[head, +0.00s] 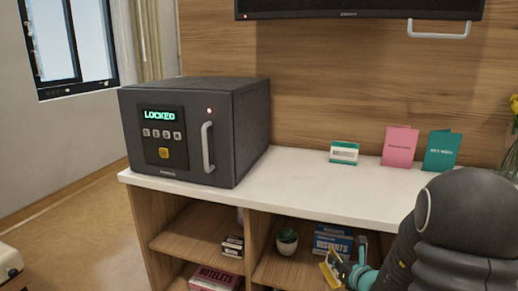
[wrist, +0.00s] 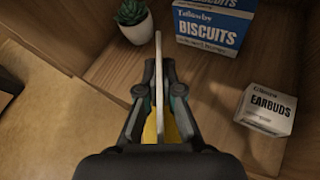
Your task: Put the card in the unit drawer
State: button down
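My gripper (head: 345,269) is in front of the open shelf under the counter, at the lower right of the head view. In the wrist view my gripper (wrist: 160,75) is shut on a thin flat thing, which looks like a card (wrist: 158,55), seen edge-on with a pale edge. In the head view the held card (head: 329,274) shows yellow and white, partly hidden by the fingers. A pink card (head: 399,146) and a teal card (head: 442,151) stand on the counter. No drawer can be made out in either view.
A dark safe (head: 190,130) reading LOCKED stands on the white counter (head: 300,180). A small green-white box or card (head: 344,152) stands on the counter.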

jog(key=shift+f+h, duration=0.1)
jog(key=shift+h, duration=0.2)
jog(key=a, duration=0.7)
jog(key=shift+a+y, duration=0.3)
jog(key=shift+y, duration=0.1)
